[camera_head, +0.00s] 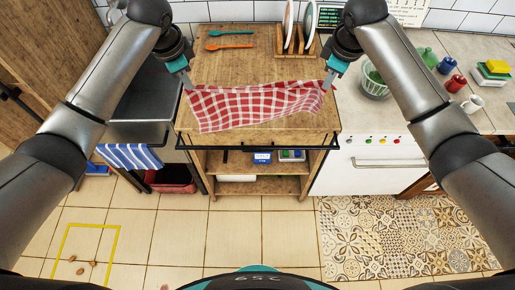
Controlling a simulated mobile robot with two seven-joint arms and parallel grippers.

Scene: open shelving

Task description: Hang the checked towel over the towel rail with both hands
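The red-and-white checked towel (258,107) hangs spread between my two grippers, sagging in the middle, with its left part lower. It covers part of the wooden counter's front area. My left gripper (187,84) is shut on the towel's upper left corner. My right gripper (328,83) is shut on its upper right corner. The dark towel rail (258,149) runs along the counter's front, below the towel in the picture. The towel's lower edge appears apart from the rail; the depth between them is hard to judge.
The wooden counter (222,68) holds an orange spoon (236,46), a teal spoon (228,33) and a plate rack (294,55). A sink (147,112) with a blue striped cloth (130,156) is left. A colander (374,84) stands right, near my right arm. Open shelves (258,187) lie below.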

